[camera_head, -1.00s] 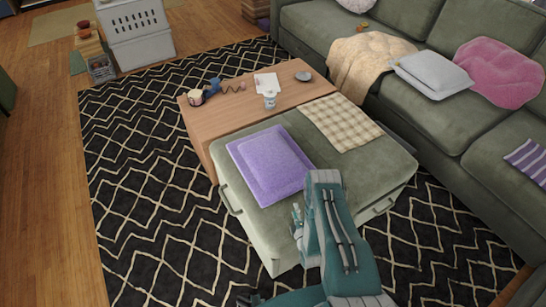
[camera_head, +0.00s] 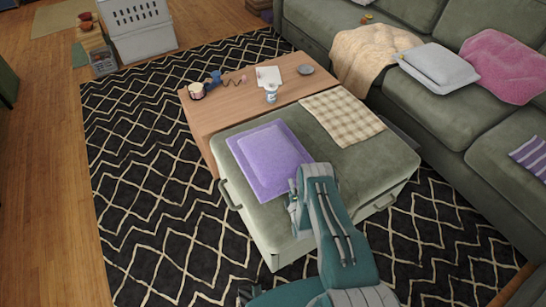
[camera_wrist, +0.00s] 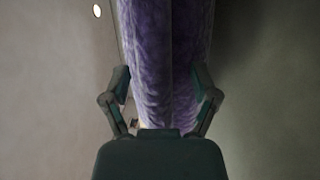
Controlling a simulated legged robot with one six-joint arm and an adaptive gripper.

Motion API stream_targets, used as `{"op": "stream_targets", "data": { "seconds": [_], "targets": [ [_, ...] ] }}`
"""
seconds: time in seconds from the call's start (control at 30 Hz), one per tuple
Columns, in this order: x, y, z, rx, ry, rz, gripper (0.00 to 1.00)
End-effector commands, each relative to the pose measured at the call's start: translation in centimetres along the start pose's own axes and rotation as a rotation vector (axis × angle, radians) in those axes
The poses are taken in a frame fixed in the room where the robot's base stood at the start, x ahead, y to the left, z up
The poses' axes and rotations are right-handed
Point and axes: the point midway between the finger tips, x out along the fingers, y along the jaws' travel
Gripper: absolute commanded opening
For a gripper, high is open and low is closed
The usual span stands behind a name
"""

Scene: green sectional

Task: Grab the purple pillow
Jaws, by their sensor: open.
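The purple pillow (camera_head: 268,157) lies flat on the green ottoman (camera_head: 362,169) in the head view. My gripper (camera_head: 295,197) is at the pillow's near right edge, partly hidden by my arm. In the wrist view the pillow (camera_wrist: 165,60) runs as a purple band up the middle. The fingers of my gripper (camera_wrist: 160,100) are spread, one on each side of the band. I cannot tell whether the fingers touch the pillow.
The green sofa (camera_head: 420,113) is at the right. The patterned rug (camera_head: 140,150) is clear at the left.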

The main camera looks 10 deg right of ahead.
Motion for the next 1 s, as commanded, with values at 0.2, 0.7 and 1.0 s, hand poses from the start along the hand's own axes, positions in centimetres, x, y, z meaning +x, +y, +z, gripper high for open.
{"op": "stream_targets", "data": {
  "seconds": [0.2,0.7,1.0],
  "targets": [
    [0.7,0.0,-0.1,0.001,0.001,-0.001,0.77],
    [0.7,0.0,0.0,0.001,-0.001,0.000,0.00],
    [0.8,1.2,0.0,0.001,0.000,0.000,0.00]
  ]
}}
